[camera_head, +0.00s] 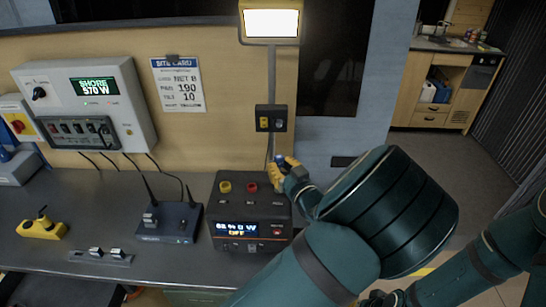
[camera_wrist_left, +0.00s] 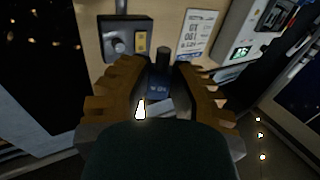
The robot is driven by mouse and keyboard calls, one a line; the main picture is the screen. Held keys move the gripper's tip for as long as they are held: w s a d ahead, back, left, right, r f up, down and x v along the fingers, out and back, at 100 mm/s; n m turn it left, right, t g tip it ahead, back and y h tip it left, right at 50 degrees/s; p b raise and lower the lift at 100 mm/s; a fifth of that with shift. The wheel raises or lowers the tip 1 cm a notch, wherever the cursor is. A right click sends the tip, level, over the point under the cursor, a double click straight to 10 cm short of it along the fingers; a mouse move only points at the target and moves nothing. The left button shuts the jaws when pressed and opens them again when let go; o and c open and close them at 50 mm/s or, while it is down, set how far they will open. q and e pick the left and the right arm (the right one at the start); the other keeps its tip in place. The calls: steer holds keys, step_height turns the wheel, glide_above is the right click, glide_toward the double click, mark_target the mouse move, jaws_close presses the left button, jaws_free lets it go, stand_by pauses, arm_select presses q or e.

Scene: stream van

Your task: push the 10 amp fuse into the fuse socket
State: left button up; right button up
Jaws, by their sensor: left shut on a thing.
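My left gripper (camera_head: 284,166) has yellow-brown fingers and is just below a small black wall box (camera_head: 271,118), apart from it. The box has a yellow part and a round dark fitting, which looks like the fuse socket. The gripper is shut on a small blue piece with a dark post, apparently the fuse (camera_wrist_left: 158,88). Its lettering is too blurred to read surely. In the left wrist view the fingers flank it, and the wall box (camera_wrist_left: 125,40) is beyond, up and left.
A black power unit (camera_head: 250,212) with a lit display stands on the bench below my left gripper. A router (camera_head: 168,225), a small rack (camera_head: 100,256) with two small pieces and a yellow block (camera_head: 42,227) are further left. A lamp (camera_head: 271,22) hangs above the box.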

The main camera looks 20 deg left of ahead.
mark_target(280, 193)
arm_select(q)
steer(key=shift+w+a, duration=0.2)
steer(key=shift+s+d, duration=0.1)
steer(key=shift+d, duration=0.05)
steer(key=shift+f+b, duration=1)
steer(key=shift+f, duration=0.5)
steer(key=shift+f+b, duration=0.65)
steer(key=shift+f, duration=0.25)
steer(key=shift+f+b, duration=0.8)
steer(key=shift+f, duration=0.45)
steer(key=shift+r, duration=0.15)
